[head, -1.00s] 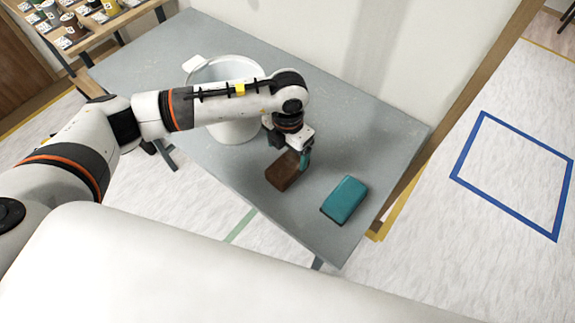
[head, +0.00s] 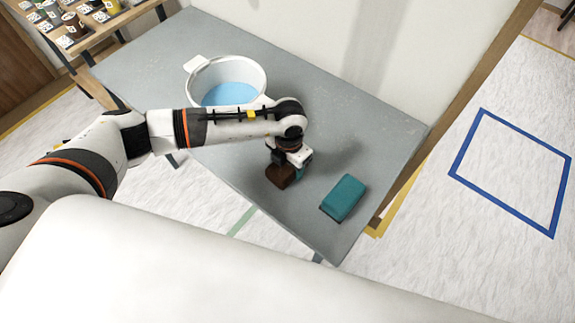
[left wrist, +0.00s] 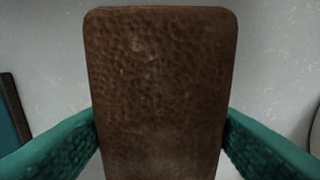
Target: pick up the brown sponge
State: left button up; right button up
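The brown sponge (head: 279,176) is under my left gripper (head: 289,160) near the front edge of the grey table in the head view. In the left wrist view the brown sponge (left wrist: 160,90) fills the middle, its rough face toward the camera. The teal fingers of my left gripper (left wrist: 162,120) press against its left and right sides, so the gripper is shut on it. I cannot tell whether the sponge is clear of the table. My right gripper is not in view.
A teal sponge (head: 343,198) lies to the right on the grey table (head: 385,130); its edge shows in the left wrist view (left wrist: 8,118). A white bucket (head: 258,76) with blue liquid stands behind my arm. A shelf (head: 95,28) with small containers is at the back left.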

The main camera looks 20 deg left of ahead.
pick_arm(q)
jog(key=c, duration=0.4)
jog(key=shift+r, duration=0.2)
jog(key=shift+c, duration=0.3)
notch_tip(320, 180, up, 10)
jog(key=shift+f+b, duration=0.15)
jog(key=shift+b, duration=0.65)
jog(key=o, duration=0.4)
jog(key=c, duration=0.4)
